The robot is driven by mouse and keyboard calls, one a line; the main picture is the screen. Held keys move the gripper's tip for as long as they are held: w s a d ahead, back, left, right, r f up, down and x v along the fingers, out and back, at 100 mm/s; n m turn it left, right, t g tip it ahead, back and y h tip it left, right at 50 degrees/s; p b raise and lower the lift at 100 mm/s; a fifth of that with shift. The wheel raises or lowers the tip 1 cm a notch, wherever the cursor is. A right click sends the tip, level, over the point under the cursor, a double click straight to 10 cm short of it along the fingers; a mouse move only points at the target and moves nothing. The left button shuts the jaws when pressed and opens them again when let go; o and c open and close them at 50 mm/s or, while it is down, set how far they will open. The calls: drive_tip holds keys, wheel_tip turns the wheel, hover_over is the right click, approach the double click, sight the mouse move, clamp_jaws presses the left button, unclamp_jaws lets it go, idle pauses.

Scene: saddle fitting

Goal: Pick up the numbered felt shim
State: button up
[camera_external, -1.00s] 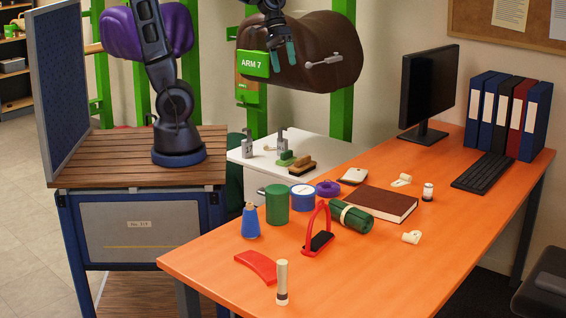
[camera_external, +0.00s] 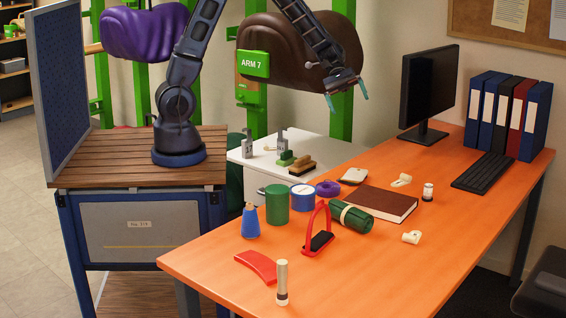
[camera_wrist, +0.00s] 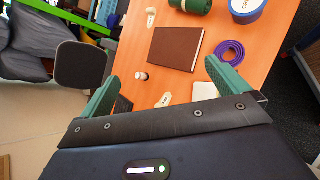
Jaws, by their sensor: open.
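My gripper (camera_external: 347,97) is open and empty, high above the back of the orange desk. Its green fingertips are wide apart in the wrist view (camera_wrist: 163,88). No number is readable on any piece, so I cannot tell for sure which one is the felt shim. A flat cream pad (camera_external: 354,175) lies behind the brown book; it shows in the wrist view (camera_wrist: 205,91) near the right finger. A red curved flat piece (camera_external: 257,266) lies near the desk's front left edge, outside the wrist view.
The brown book (camera_external: 381,204), purple coil (camera_external: 327,188), small jar (camera_external: 428,191) and two cream fittings (camera_external: 402,180) (camera_external: 411,237) lie around the pad. The monitor (camera_external: 429,90) rises at the back right.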

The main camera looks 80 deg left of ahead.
drive_tip(key=w+a+f+n+t+h, duration=0.25)
drive_tip(key=w+f+n, duration=0.25)
drive_tip(key=w+f, duration=0.4)
drive_tip(key=n+t+y, duration=0.1)
drive_tip(key=n+t, duration=0.2)
drive_tip(key=n, duration=0.3)
approach(400, 180)
drive_tip(key=d, duration=0.1)
drive_tip(key=w+d, duration=0.1)
drive_tip(key=d, duration=0.2)
drive_tip(key=shift+w+d+r, duration=0.15)
drive_tip(key=shift+w, duration=0.15)
drive_tip(key=x, duration=0.5)
drive_tip(key=shift+s+d, duration=0.1)
drive_tip(key=shift+s, duration=0.1)
drive_tip(key=c, duration=0.9)
